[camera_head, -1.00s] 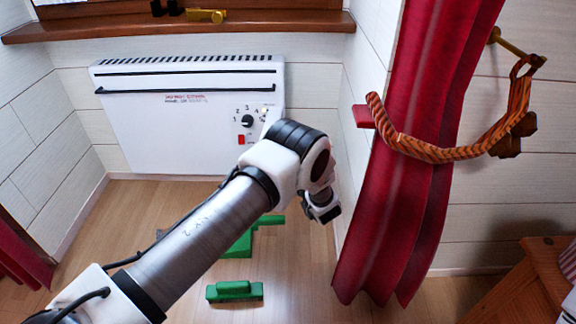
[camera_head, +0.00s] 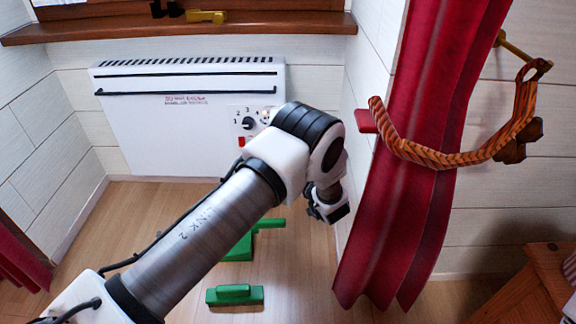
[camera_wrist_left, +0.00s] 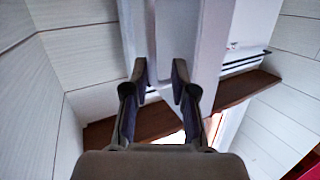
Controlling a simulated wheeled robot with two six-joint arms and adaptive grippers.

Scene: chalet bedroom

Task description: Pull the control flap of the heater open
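The white heater (camera_head: 160,140) is on the wall under the window sill, with a black bar near its top. Its control area, with numbers, a black knob (camera_head: 249,123) and a red switch (camera_head: 241,141), is at its right end and partly hidden by my left arm. I cannot make out the flap for certain in the head view. My left gripper (camera_head: 328,212) is right of the heater. In the left wrist view my gripper (camera_wrist_left: 160,72) is open, its fingers apart. A pale upright strip (camera_wrist_left: 208,45) is beyond them; I cannot tell whether it is the flap or touches them.
A red curtain (camera_head: 400,190) with an orange tieback (camera_head: 435,160) hangs to the right of my arm. Green objects (camera_head: 235,293) lie on the wooden floor. The sill (camera_head: 180,27) runs above the heater. A wooden piece of furniture (camera_head: 530,285) stands at lower right.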

